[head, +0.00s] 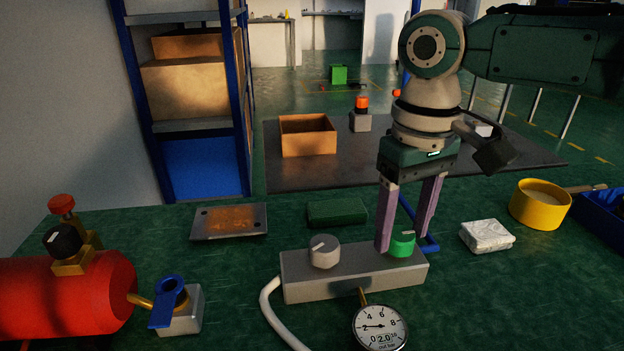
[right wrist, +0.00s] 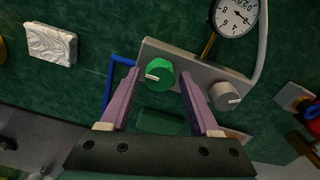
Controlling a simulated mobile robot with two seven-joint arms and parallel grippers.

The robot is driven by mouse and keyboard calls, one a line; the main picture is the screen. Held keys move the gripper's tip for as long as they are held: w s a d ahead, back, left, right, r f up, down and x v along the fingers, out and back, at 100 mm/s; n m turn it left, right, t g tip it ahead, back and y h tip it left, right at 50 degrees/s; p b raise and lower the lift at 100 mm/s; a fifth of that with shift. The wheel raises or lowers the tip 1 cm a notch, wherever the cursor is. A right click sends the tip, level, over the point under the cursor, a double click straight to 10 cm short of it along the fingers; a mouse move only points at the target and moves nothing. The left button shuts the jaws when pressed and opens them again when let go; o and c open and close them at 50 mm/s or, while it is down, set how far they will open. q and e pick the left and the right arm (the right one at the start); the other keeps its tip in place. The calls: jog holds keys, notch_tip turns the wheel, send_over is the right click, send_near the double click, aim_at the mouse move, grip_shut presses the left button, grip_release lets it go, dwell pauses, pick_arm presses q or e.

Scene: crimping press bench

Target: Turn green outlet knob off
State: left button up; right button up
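The green knob (head: 402,244) sits on top of the grey manifold block (head: 350,274), at its right end. It has a white pointer mark, and in the right wrist view the knob (right wrist: 158,74) shows between my finger tips. My right gripper (head: 403,238) is open and points down at the knob, one purple finger on each side. Small gaps show between fingers and knob in the right wrist view (right wrist: 159,76); I cannot tell how far down the fingers reach. My left gripper is not in view.
A grey knob (head: 324,251) stands left on the same block. A pressure gauge (head: 380,327) is at its front, and a white hose (head: 270,305) leaves its left side. A white patterned block (head: 487,236) and yellow bowl (head: 540,205) lie right. A red tank (head: 65,295) is left.

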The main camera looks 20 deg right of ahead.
grip_shut()
dwell(0.3)
